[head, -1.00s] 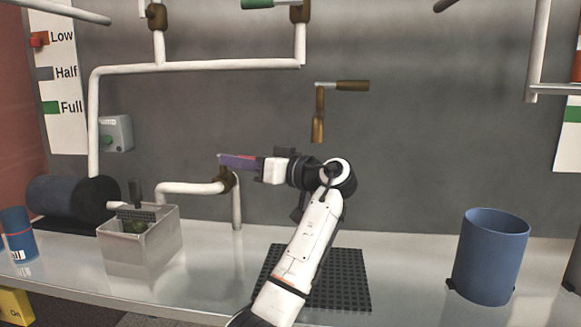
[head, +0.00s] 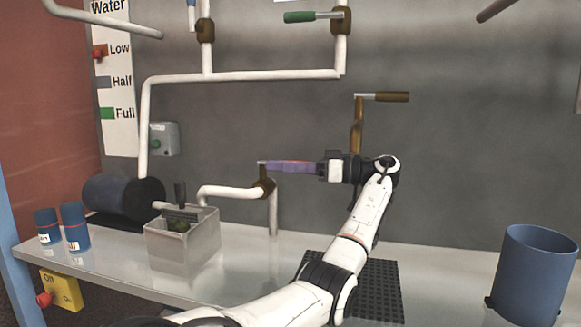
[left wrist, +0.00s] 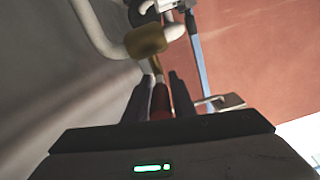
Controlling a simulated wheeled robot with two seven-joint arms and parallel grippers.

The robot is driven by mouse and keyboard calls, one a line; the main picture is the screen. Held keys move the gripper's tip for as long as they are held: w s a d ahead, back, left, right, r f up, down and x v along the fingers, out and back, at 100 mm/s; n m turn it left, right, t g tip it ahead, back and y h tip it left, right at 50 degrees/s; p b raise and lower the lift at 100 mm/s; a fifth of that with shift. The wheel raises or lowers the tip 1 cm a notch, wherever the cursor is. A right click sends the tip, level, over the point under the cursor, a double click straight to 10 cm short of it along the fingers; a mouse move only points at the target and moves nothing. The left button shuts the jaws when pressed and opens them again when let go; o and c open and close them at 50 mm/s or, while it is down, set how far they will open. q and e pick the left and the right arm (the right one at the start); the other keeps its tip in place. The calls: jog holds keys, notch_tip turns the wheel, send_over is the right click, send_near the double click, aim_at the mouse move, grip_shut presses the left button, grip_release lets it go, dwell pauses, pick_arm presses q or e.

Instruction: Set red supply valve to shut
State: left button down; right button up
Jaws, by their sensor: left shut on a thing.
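The red supply valve has a brown body (head: 263,188) on a low white pipe by the grey wall. Its red handle (head: 296,162) points right, roughly level, and is mostly covered by my fingers. My left gripper (head: 280,167) is shut on this handle from the right. In the left wrist view the red handle (left wrist: 160,102) lies between the two dark fingers, and a brown valve body (left wrist: 147,41) shows beyond them. My right gripper is not in view.
A metal box (head: 183,245) stands below the pipe. A green-handled valve (head: 300,17) is above, a brown lever (head: 390,97) right. A blue bin (head: 530,275) stands at right.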

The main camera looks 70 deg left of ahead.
pick_arm(q)
jog(key=shift+s, duration=0.1)
jog(key=c, duration=1.5)
grip_release()
jog(key=shift+a, duration=0.15)
jog(key=shift+v, duration=5.2)
jog(key=shift+r, duration=0.1)
